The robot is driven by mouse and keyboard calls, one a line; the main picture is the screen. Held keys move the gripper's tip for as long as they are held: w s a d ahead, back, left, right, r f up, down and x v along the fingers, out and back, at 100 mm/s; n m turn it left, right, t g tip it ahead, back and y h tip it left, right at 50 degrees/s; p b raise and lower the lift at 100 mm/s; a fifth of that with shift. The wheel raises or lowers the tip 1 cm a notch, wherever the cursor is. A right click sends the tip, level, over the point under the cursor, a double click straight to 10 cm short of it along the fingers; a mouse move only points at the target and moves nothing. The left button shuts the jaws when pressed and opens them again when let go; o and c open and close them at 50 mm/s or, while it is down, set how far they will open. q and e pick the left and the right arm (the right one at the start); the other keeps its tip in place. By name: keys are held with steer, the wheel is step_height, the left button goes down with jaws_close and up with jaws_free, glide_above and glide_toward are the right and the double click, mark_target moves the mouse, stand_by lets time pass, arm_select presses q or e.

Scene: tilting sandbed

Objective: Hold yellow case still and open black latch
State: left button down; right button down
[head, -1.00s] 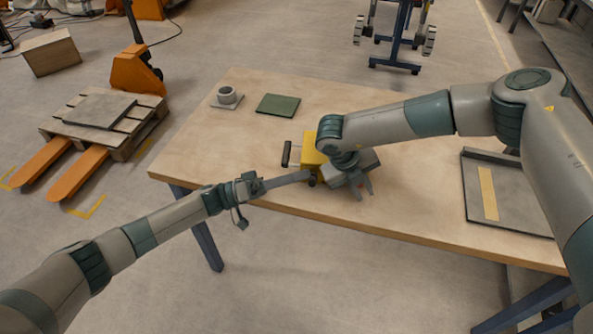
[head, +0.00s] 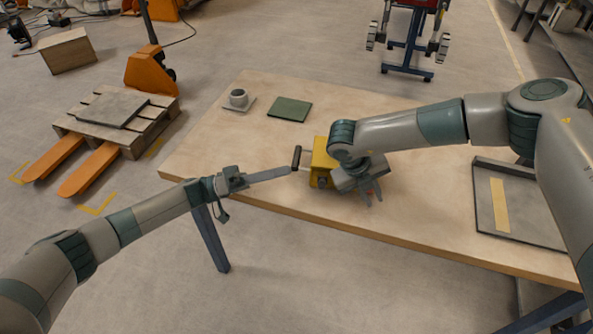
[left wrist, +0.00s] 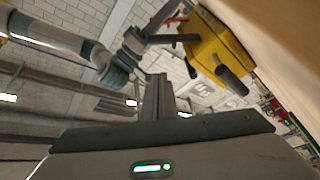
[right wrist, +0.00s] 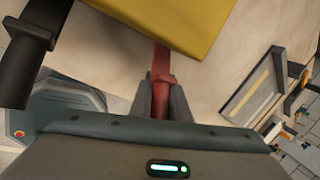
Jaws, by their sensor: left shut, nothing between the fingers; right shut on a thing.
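The yellow case (head: 320,172) stands near the table's front edge and also shows in the left wrist view (left wrist: 214,46). A black bar handle (head: 296,157) sticks out from its left side. A small dark part (head: 323,182) is on its front; I cannot tell whether this is the black latch or whether it is open. My right gripper (right wrist: 163,92) is shut on a red bar (right wrist: 161,62) beside the case. My left gripper (head: 291,170) is shut and empty just left of the case, below the handle; its fingers also show in the left wrist view (left wrist: 158,92).
The wooden table (head: 225,150) has free room left of the case. A green mat (head: 290,109) and a grey cup (head: 238,97) on a small plate lie at the back left. A grey tray (head: 520,215) lies at the right.

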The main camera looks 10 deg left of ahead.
arm_select(q)
steer(key=shift+v, duration=2.2)
arm_select(e)
steer(key=shift+s, duration=0.1)
arm_select(q)
steer(key=shift+f, duration=0.1)
arm_select(e)
steer(key=c, duration=1.6)
jaws_free()
arm_select(q)
steer(key=shift+w, duration=0.1)
arm_select(e)
steer(key=v, duration=1.2)
steer(key=shift+f, duration=0.1)
